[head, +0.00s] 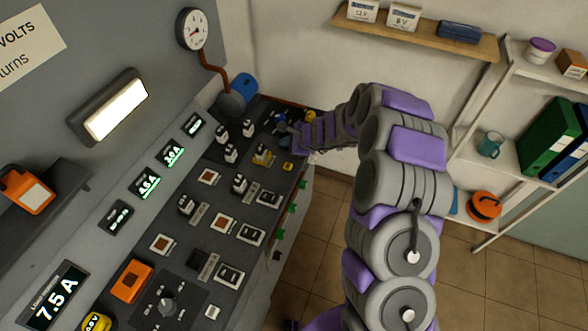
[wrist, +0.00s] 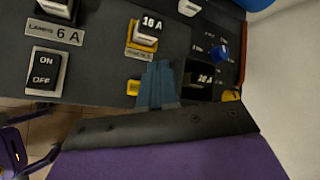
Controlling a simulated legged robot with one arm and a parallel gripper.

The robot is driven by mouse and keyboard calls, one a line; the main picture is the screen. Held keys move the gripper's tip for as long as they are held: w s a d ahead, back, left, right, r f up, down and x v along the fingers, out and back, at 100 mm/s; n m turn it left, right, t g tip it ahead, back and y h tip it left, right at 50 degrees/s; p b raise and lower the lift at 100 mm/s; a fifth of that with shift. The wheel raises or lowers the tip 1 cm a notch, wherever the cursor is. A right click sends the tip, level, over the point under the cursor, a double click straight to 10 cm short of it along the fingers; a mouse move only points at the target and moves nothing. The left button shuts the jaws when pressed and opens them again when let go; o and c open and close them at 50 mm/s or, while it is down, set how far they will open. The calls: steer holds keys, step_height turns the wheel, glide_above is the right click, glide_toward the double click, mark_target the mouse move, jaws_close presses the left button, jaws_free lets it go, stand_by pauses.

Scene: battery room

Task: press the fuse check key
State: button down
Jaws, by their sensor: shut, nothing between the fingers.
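A control panel (head: 205,240) slopes along the left in the head view. No legible label names the fuse check key, so I cannot tell which part it is. A small yellow block (wrist: 133,87) sits below a yellow-based 16 A fuse (wrist: 143,38) in the wrist view. My gripper (wrist: 158,78) is shut and empty, its blue-grey fingertips just right of the yellow block. A black part marked 16 A (wrist: 203,80) is right of the fingertips. In the head view my gripper (head: 288,131) is over the panel's far end. Contact is unclear.
A blue knob (wrist: 220,53) and a rounded yellow part (wrist: 231,95) are right of the fingertips. An ON/OFF switch (wrist: 46,72) is at left. Shelves with a green binder (head: 549,138) stand at right. Tiled floor (head: 310,270) shows beside the panel.

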mark_target(290, 167)
steer(key=f+b, duration=0.2)
steer(key=f, duration=0.1)
steer(key=d+f+b, duration=0.1)
steer(key=f+b, duration=0.1)
steer(key=f, duration=0.1)
steer(key=f+b, duration=0.3)
steer(key=shift+d, duration=0.15)
stand_by(0.5)
steer(key=shift+a, duration=0.3)
steer(key=shift+d, duration=0.2)
stand_by(1.4)
steer(key=shift+f+b, duration=0.3)
steer(key=shift+b, duration=0.15)
